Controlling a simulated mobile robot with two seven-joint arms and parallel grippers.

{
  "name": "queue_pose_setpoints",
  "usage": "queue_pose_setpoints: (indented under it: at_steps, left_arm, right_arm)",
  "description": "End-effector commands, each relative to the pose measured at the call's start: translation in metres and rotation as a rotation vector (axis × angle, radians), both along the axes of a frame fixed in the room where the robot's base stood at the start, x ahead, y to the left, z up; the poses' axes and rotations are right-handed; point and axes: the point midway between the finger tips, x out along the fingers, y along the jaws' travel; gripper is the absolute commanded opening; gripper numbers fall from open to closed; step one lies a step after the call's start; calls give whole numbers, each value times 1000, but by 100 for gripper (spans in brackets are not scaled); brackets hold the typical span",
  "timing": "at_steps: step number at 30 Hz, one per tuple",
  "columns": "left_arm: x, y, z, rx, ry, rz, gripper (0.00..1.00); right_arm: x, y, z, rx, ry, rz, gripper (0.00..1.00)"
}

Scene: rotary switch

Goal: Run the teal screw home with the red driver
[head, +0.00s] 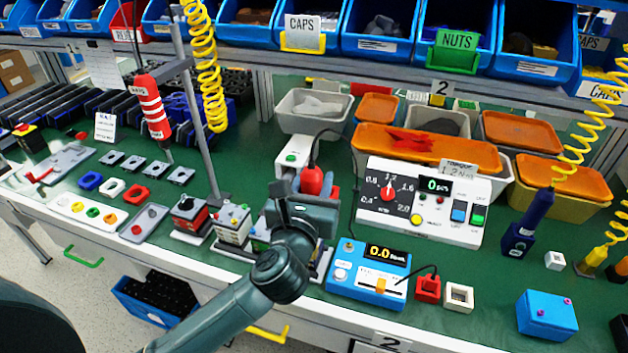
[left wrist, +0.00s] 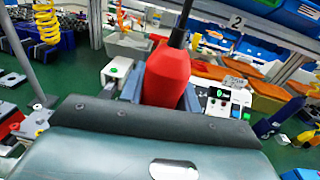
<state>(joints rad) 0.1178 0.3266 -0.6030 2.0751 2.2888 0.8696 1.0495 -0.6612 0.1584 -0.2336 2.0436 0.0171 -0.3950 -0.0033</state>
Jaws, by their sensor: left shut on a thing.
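A red driver (head: 312,181) with a black cable rising from its top stands upright in my left gripper (head: 305,196). The gripper is shut on it, near the middle of the bench. In the left wrist view the red driver (left wrist: 167,76) fills the space between the grey fingers. Its tip is hidden behind the gripper. I cannot make out a teal screw; my gripper and forearm cover part of the work there. A white control unit (head: 420,203) with a red dial stands to the right, under a card reading TORQUE 1.2. My right gripper is not in view.
Another red driver with white stripes (head: 152,107) hangs at left beside a grey post (head: 190,100). Small units (head: 232,224) stand left of my gripper. A blue meter (head: 368,276) reading 0.0 sits to its right. Bins line the back.

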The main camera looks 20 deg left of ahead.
Motion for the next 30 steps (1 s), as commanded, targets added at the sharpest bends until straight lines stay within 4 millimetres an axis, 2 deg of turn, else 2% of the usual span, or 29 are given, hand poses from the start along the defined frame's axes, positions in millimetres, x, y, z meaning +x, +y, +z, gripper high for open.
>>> queue_pose_setpoints:
  at_steps: [10, 30]
  left_arm:
    - [0, 0, -3, -1, 0, 0, 0]
    - [0, 0, -6, 0, 0, -1, 0]
  right_arm:
    - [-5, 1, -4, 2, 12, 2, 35]
    - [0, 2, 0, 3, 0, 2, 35]
